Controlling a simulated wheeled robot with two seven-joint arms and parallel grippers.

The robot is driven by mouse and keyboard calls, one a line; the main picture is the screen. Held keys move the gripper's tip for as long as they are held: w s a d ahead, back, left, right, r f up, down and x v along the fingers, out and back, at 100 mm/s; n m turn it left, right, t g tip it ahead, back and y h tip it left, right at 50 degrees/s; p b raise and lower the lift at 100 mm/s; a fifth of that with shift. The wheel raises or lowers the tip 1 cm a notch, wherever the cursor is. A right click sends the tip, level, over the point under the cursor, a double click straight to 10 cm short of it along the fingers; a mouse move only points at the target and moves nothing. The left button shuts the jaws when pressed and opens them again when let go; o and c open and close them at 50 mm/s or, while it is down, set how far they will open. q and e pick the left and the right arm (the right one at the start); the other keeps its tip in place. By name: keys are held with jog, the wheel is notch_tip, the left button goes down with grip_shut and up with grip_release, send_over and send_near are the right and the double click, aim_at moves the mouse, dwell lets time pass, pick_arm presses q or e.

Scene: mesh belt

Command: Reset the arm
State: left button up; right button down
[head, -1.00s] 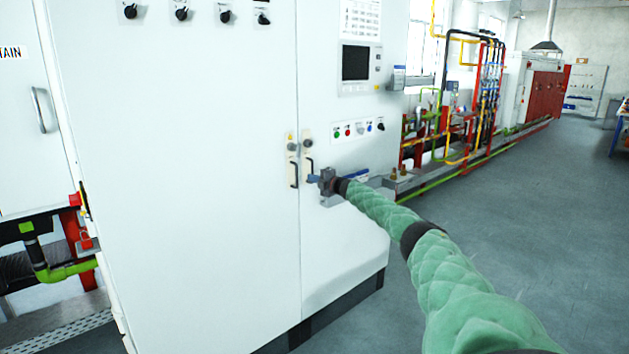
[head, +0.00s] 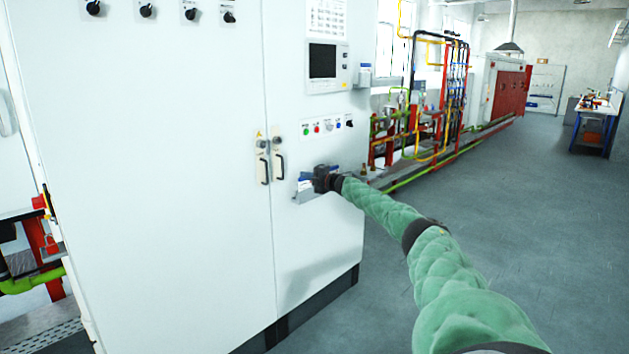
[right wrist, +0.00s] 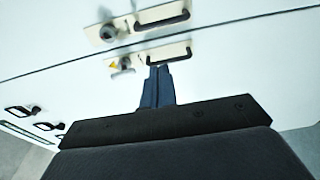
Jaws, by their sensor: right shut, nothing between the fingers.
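My right arm, in a green quilted sleeve, reaches in from the lower right in the head view. Its gripper (head: 308,182) is in front of the white cabinet (head: 170,200), just right of the two black door handles (head: 271,168). In the right wrist view the blue fingers (right wrist: 157,88) are together and empty, pointing toward a handle (right wrist: 163,54). A small gap to the handle seems to show, but I cannot tell its depth. My left gripper is not in view.
A screen (head: 323,61) and a row of buttons (head: 327,127) are on the cabinet's right door. Pipework (head: 430,110) stands beyond it. A blue-legged workbench (head: 596,122) is far right. The grey floor (head: 510,220) on the right is clear.

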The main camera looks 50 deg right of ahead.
pick_arm(q)
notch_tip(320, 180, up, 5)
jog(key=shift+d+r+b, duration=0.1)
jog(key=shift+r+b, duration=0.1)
jog(key=shift+b, duration=0.3)
pick_arm(e)
jog(key=shift+s+d+f, duration=0.15)
jog(key=shift+s+d, duration=0.9)
jog(key=shift+s, duration=0.15)
jog(key=shift+f, duration=0.1)
